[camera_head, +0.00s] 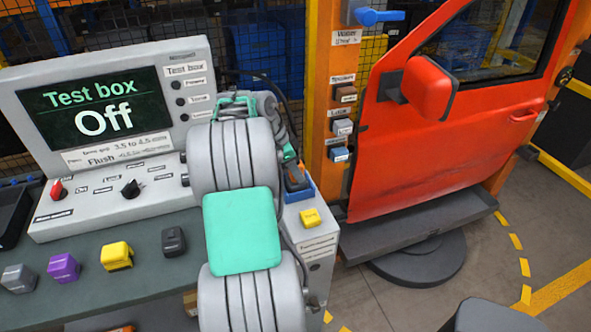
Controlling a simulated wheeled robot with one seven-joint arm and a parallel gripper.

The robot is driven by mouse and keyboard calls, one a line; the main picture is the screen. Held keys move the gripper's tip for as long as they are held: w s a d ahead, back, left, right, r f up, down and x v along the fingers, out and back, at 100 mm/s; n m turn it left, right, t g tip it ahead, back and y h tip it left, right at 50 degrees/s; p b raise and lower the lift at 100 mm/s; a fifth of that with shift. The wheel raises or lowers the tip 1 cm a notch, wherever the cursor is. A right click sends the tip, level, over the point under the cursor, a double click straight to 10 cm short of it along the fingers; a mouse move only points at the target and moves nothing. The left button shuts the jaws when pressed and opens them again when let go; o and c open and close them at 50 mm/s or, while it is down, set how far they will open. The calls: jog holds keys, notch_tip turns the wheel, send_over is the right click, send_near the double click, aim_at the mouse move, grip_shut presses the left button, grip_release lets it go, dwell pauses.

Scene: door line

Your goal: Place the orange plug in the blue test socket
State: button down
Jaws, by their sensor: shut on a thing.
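My gripper (289,153) is mostly hidden behind my own arm, and only part of it shows at the right edge of the grey links. It is shut on a plug. A dark, slightly brownish block (297,179) shows just below it, at the blue test socket (302,194) on the right end of the bench. I cannot tell whether this block is the orange plug or how deep it sits. The test box screen (95,108) reads "Off".
Grey (18,278), purple (63,267), yellow (116,256) and black (173,241) blocks line the bench front. Another yellow block (310,217) is beside the blue socket. A red door (440,150) stands at right, beside an orange post (322,100) with labelled connectors. Dark cables hang behind my arm.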

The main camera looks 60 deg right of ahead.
jog(key=c, duration=0.9)
grip_release()
jog(key=p+v, duration=0.2)
jog(key=v, duration=1)
jog(key=w+a+r+n+t, duration=0.2)
jog(key=w+a+n, duration=0.4)
jog(key=a, duration=0.1)
jog(key=w+a+n+t, duration=0.25)
jog(key=a+n, duration=0.25)
jog(key=a, duration=0.4)
jog(key=w+a+n+t, duration=0.1)
jog(key=w+a+n, duration=0.3)
jog(key=a, duration=0.5)
jog(key=s+a+f+n+y, duration=0.1)
jog(key=s+a+f+n, duration=0.1)
jog(key=a+n, duration=0.2)
jog(key=s+a+f+n+t+y, duration=0.1)
jog(key=a+n, duration=0.3)
jog(key=a, duration=0.6)
jog(key=s+a+f+n+y, duration=0.1)
jog(key=s+a+f+n, duration=0.1)
jog(key=a, duration=0.5)
jog(key=shift+s+f+n+t, duration=0.35)
jog(key=shift+f+n, duration=0.35)
jog(key=shift+n, duration=0.5)
